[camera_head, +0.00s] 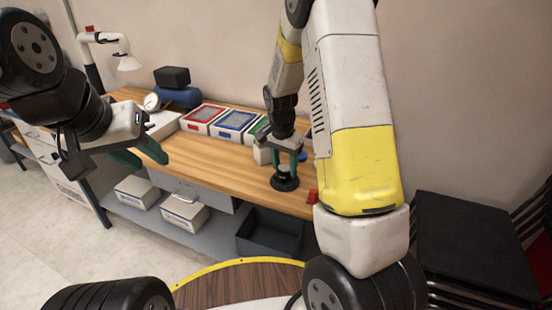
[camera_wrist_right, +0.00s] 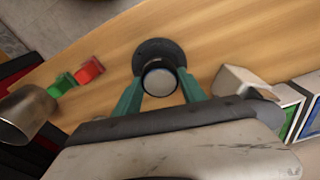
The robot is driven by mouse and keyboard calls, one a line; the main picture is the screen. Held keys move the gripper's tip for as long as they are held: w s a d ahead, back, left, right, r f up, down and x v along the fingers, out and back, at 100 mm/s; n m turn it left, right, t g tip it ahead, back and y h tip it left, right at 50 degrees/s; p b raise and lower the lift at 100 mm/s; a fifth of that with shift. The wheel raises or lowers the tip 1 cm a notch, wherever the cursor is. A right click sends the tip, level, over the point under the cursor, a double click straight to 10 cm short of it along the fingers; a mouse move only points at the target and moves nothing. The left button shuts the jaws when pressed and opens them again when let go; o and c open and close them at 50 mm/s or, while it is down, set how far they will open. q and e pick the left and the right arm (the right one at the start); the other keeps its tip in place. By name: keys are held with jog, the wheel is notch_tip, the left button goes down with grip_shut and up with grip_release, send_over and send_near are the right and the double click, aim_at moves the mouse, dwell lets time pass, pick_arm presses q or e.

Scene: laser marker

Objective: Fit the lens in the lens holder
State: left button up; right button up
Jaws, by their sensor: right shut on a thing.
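My right gripper (camera_head: 287,168) has its green fingers on either side of a round, dark-rimmed piece with a pale grey face, which looks like the lens (camera_wrist_right: 160,81). In the right wrist view the fingertips (camera_wrist_right: 160,90) close on its two sides. A black round base (camera_head: 285,184), apparently the lens holder, stands on the table directly below; it also shows behind the lens in the right wrist view (camera_wrist_right: 153,47). I cannot tell whether the lens touches or sits in it. My left gripper (camera_head: 140,157) is open and empty, in front of the table's left part.
Trays with red (camera_head: 203,117), blue (camera_head: 236,122) and green labels line the back of the wooden table (camera_head: 225,160). Red (camera_wrist_right: 89,70) and green (camera_wrist_right: 61,85) blocks and a metal cylinder (camera_wrist_right: 26,112) lie near the right gripper. A white block (camera_wrist_right: 238,80) stands opposite.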

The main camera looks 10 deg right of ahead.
aim_at(282, 171)
jog(key=shift+f, duration=0.75)
jog(key=shift+f, duration=0.1)
jog(key=o, duration=1.5)
notch_tip(282, 171, up, 12)
jog(key=s+a, duration=0.1)
jog(key=s+r+n+t+y, duration=0.1)
jog(key=s+r+n, duration=0.2)
jog(key=s, duration=0.4)
jog(key=s+r+n+t+y, duration=0.1)
jog(key=s+r+n+t, duration=0.1)
jog(key=s+r, duration=0.4)
jog(key=s+a+r+n+t+y, duration=0.1)
jog(key=s+r+n, duration=0.3)
jog(key=s, duration=0.6)
jog(key=shift+s+a+r+n+t, duration=0.15)
jog(key=shift+r+n+t, duration=0.15)
jog(key=shift+r+t, duration=0.25)
jog(key=shift+f, duration=0.1)
